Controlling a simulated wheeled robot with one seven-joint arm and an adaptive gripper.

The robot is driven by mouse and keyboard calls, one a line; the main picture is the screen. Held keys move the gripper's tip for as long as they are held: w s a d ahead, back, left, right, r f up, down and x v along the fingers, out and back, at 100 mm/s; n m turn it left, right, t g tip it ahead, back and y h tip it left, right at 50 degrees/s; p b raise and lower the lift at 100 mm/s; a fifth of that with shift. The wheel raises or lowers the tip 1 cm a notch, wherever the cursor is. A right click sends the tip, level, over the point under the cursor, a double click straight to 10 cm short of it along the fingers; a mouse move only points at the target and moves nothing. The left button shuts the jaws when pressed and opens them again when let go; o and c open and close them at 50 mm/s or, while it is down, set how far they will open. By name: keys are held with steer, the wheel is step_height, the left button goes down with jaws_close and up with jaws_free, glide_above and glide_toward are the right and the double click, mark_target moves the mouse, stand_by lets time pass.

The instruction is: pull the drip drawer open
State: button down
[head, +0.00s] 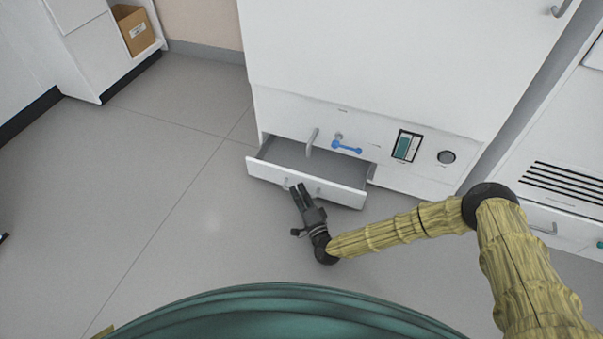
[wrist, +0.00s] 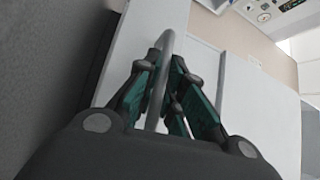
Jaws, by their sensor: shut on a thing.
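The drip drawer (head: 338,191) is a white-fronted drawer at the bottom of a tall white cabinet. It stands well out from the cabinet, and its grey inside shows and looks empty. My gripper (head: 298,189) is at the drawer's front, left of its middle. In the wrist view my gripper (wrist: 164,64) has its green-padded fingers on either side of a grey bar handle (wrist: 166,42) and is shut on it. The drawer front (wrist: 200,50) lies just beyond the fingers. In the head view the fingers partly hide the handle.
Above the drawer, the cabinet (head: 350,60) carries a grey curved spout (head: 311,141), a blue lever (head: 346,147), a gauge panel (head: 407,146) and a round dark port (head: 446,157). A white unit with a vent (head: 563,184) stands right. The grey floor (head: 160,200) at left is clear.

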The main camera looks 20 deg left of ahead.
steer(key=s+p, duration=0.1)
steer(key=s, duration=0.7)
steer(key=shift+s+a+p, duration=0.15)
steer(key=shift+a+p, duration=0.2)
steer(key=shift+a, duration=0.1)
steer(key=c, duration=1.8)
jaws_free()
steer(key=v, duration=1.2)
